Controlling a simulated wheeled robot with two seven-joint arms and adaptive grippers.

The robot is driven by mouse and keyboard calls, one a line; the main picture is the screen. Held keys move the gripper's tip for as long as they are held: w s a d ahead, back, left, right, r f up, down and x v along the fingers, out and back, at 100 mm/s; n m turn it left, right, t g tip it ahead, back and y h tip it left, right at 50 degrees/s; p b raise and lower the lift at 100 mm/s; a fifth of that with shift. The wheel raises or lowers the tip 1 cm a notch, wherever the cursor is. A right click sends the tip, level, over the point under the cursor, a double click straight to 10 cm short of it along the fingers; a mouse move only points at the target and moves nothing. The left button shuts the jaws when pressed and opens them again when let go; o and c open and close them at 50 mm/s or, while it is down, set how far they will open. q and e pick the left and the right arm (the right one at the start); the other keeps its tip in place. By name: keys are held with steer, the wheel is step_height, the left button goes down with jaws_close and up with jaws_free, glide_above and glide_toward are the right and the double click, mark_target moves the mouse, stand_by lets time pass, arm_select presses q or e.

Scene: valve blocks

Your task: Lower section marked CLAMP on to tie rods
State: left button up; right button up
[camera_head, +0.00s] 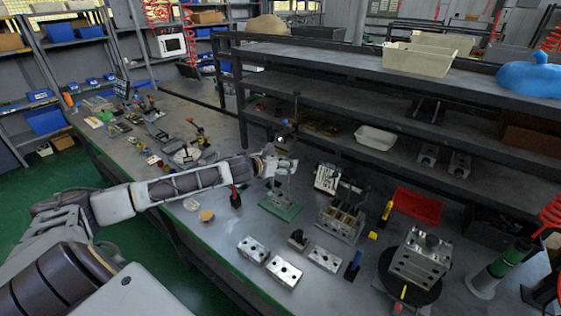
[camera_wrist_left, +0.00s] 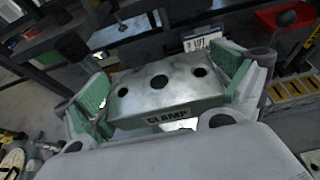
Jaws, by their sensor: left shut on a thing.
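My left gripper (camera_head: 284,166) is shut on a grey metal section, in the middle of the head view. In the head view a green base plate (camera_head: 281,208) lies on the bench below the gripper. Thin upright rods stand on it, under the held section. I cannot tell whether the rods touch the section or enter its holes. My right gripper is out of view.
Metal blocks (camera_head: 284,271) lie at the bench front. A holed block stack (camera_head: 420,257) stands on a dark round stand at the right. A red tray (camera_head: 416,205) and a screwdriver with a red handle (camera_head: 235,197) lie nearby. A dark shelf rack (camera_head: 330,90) stands behind.

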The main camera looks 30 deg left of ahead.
arm_select(q)
steer(key=shift+r+p, duration=0.1)
steer(key=shift+p, duration=0.25)
stand_by(0.7)
steer(key=shift+p, duration=0.35)
stand_by(0.7)
stand_by(0.4)
steer(key=shift+p, duration=0.45)
steer(key=shift+f+b, duration=0.35)
steer(key=shift+f, duration=0.3)
stand_by(0.5)
steer(key=shift+f+b, duration=0.6)
steer(key=shift+f, duration=0.6)
stand_by(0.5)
steer(key=shift+f, duration=0.4)
